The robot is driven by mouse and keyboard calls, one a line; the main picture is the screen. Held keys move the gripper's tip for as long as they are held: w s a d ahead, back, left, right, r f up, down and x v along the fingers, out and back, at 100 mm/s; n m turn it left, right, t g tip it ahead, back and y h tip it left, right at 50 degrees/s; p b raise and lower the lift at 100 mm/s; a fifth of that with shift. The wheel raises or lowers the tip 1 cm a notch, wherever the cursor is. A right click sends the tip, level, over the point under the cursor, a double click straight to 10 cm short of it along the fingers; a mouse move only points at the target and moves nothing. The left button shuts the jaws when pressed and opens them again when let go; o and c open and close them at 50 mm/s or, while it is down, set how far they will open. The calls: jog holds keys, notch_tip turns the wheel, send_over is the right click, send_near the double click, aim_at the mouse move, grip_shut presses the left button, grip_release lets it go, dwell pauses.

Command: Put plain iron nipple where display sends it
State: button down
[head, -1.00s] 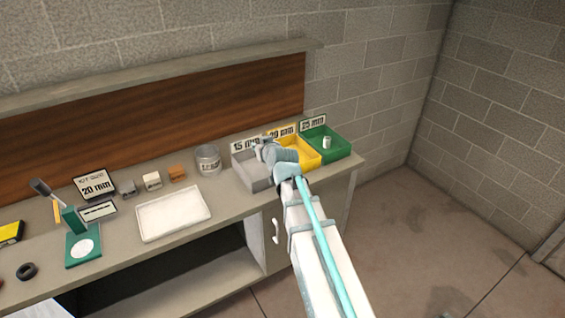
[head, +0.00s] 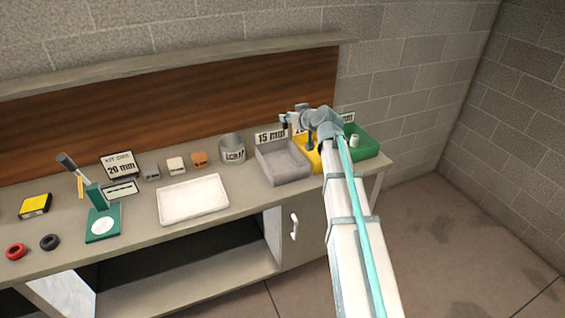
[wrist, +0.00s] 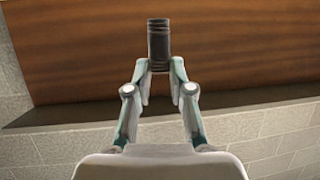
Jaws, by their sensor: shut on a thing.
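A dark iron nipple (wrist: 158,38), a ribbed cylinder, is upright in the wrist view between the tips of my gripper (wrist: 160,68), which is shut on it. The display (head: 122,166) at the back of the bench reads 20 mm. The yellow bin (head: 306,160) stands between the grey bin (head: 283,173), labelled 15 mm, and the green bin (head: 364,151). In the head view my wrist is above and in front of the yellow bin, covering much of it and its label. The nipple is hard to make out there.
A pale cylinder (head: 354,140) is in the green bin. A can marked scrap (head: 233,150), small blocks (head: 176,165) and an empty white tray (head: 193,199) are left of the bins. A brown backboard (head: 200,105) rises behind the bench.

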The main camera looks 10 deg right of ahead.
notch_tip(320, 180, down, 2)
dwell(0.4)
jog(key=c, duration=0.9)
grip_release()
jog(key=shift+c, duration=0.2)
jog(key=v, duration=1.2)
